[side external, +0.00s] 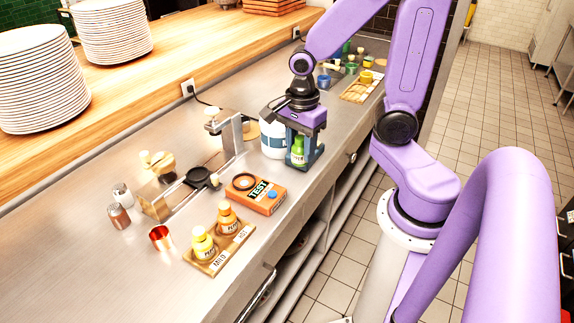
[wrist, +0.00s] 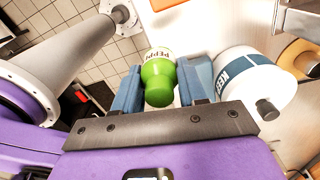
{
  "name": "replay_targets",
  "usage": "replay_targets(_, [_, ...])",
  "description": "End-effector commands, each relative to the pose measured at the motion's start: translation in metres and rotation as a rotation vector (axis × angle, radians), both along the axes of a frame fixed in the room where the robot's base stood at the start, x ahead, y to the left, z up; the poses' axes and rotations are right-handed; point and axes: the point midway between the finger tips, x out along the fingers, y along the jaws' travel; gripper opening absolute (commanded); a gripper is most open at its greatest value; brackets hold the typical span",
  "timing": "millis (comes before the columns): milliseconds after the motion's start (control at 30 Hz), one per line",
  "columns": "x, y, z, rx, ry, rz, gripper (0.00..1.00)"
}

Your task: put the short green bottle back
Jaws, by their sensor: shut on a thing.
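The short green bottle (side external: 298,152) is upright between the blue fingers of my gripper (side external: 303,160), at the front edge of the steel counter. In the wrist view the green bottle (wrist: 158,84) has a white label reading "PEPP…", and the fingers of my gripper (wrist: 162,88) are on either side of it. My gripper is shut on it. I cannot tell whether its base touches the counter. A small board (side external: 213,268) marked "MILD" and "HOT" holds a yellow bottle (side external: 203,245) and an orange bottle (side external: 228,216).
A white and blue container (side external: 271,140) stands close to the left of my gripper, also in the wrist view (wrist: 245,85). A wooden tray (side external: 357,92) lies farther back.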

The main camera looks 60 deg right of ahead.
Motion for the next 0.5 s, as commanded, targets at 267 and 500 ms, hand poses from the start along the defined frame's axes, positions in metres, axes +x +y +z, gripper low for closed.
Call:
replay_targets(267, [0.021, -0.002, -0.028, -0.001, 0.005, -0.001, 0.2])
replay_targets(500, [0.033, -0.003, -0.041, -0.001, 0.001, -0.001, 0.2])
